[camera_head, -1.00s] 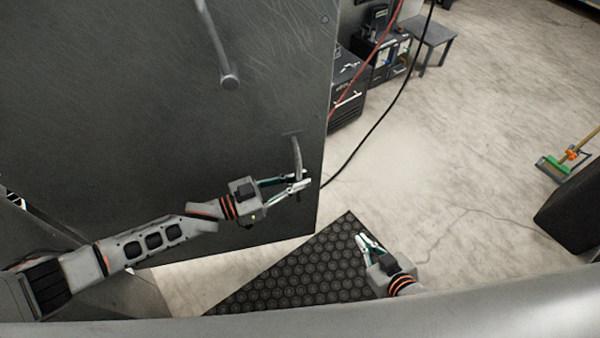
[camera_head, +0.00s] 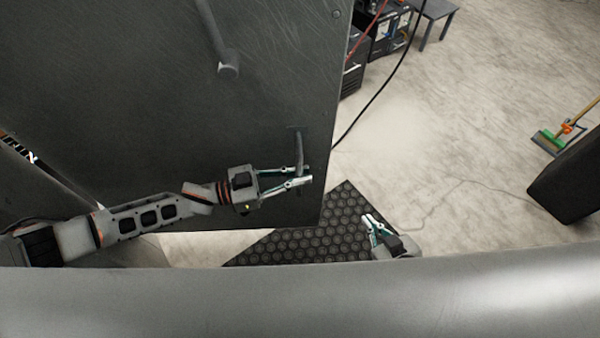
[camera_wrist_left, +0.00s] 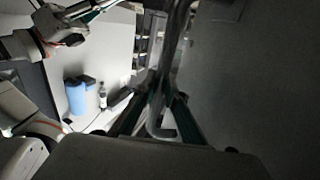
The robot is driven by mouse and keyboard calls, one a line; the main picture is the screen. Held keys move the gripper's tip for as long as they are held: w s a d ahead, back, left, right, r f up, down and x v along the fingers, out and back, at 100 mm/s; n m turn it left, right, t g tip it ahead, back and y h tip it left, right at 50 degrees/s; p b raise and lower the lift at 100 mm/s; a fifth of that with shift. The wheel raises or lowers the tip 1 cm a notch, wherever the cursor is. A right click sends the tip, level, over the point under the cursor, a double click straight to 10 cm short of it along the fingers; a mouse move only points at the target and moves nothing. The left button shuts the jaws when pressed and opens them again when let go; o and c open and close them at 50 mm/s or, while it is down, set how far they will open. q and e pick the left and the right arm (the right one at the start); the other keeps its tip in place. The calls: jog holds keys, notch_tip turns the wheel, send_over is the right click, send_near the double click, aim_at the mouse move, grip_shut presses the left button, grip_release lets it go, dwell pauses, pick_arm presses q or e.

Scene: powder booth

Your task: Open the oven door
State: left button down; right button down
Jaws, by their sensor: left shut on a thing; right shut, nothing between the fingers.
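The oven door (camera_head: 120,100) is a large dark grey scratched panel filling the left of the head view. A vertical metal handle (camera_head: 299,150) stands out from it near its right edge. My left gripper (camera_head: 304,181) is shut on the lower part of this handle. In the left wrist view the handle (camera_wrist_left: 172,65) runs up between the fingers of the left gripper (camera_wrist_left: 158,112). My right gripper (camera_head: 371,222) is shut and empty, low over the dark mat, apart from the door.
A longer grey bar (camera_head: 219,40) is on the door higher up. A black studded mat (camera_head: 300,238) lies on the floor. A black cable (camera_head: 378,95) hangs right of the door. A broom (camera_head: 560,135) and a dark box (camera_head: 575,180) are at the right. The middle floor is clear.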

pick_arm(q)
jog(key=shift+w+r, duration=0.1)
jog(key=shift+r, duration=0.05)
jog(key=c, duration=2.1)
grip_release()
jog(key=shift+a, duration=0.1)
jog(key=v, duration=1.1)
jog(key=shift+a, duration=0.35)
